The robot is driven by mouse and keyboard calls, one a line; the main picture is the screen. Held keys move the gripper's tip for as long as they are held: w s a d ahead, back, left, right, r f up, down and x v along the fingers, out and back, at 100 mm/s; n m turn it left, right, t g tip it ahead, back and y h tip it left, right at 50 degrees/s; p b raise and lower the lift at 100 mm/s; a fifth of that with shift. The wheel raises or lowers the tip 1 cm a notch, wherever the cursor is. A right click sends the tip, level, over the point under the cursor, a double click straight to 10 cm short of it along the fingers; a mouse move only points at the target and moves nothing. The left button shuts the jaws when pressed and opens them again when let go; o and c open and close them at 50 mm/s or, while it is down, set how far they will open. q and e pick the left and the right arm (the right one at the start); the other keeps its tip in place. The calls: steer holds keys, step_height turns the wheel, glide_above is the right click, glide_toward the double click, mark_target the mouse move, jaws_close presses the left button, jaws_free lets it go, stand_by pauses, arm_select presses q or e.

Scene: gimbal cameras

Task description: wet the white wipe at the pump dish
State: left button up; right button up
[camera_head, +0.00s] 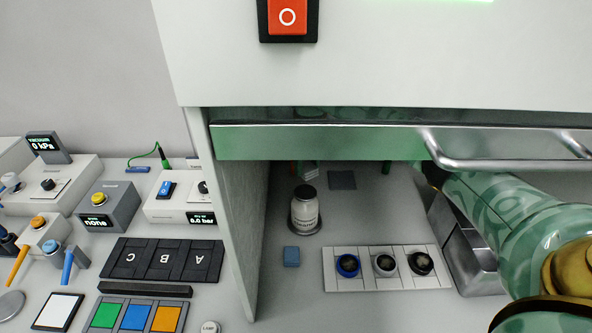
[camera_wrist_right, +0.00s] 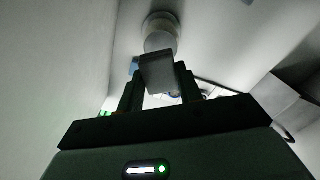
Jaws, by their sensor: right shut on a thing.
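In the head view the pump dish (camera_head: 305,211), a white labelled bottle with a dark top, stands upright inside the hood on a round base. It also shows in the right wrist view (camera_wrist_right: 160,38), just beyond my fingertips. My right gripper (camera_wrist_right: 160,88) is shut on a pale, shaded flat piece, which looks like the white wipe (camera_wrist_right: 157,72). The wipe lies in line with the bottle in that view; I cannot tell whether they touch. In the head view my right arm reaches under the sash, and the sash largely hides the gripper. My left gripper is out of view.
The hood's sash (camera_head: 330,142) with its handle (camera_head: 510,150) hangs low over the opening. A blue block (camera_head: 291,256), a dark square (camera_head: 341,180) and a white rack (camera_head: 400,283) with three round lids sit inside. A metal bin (camera_head: 470,255) stands right. Several devices fill the left bench.

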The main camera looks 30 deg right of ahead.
steer(key=shift+w+r+n, duration=0.1)
steer(key=shift+w+n, duration=0.15)
steer(key=shift+n, duration=0.45)
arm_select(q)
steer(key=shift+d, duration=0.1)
arm_select(e)
steer(key=shift+n, duration=0.5)
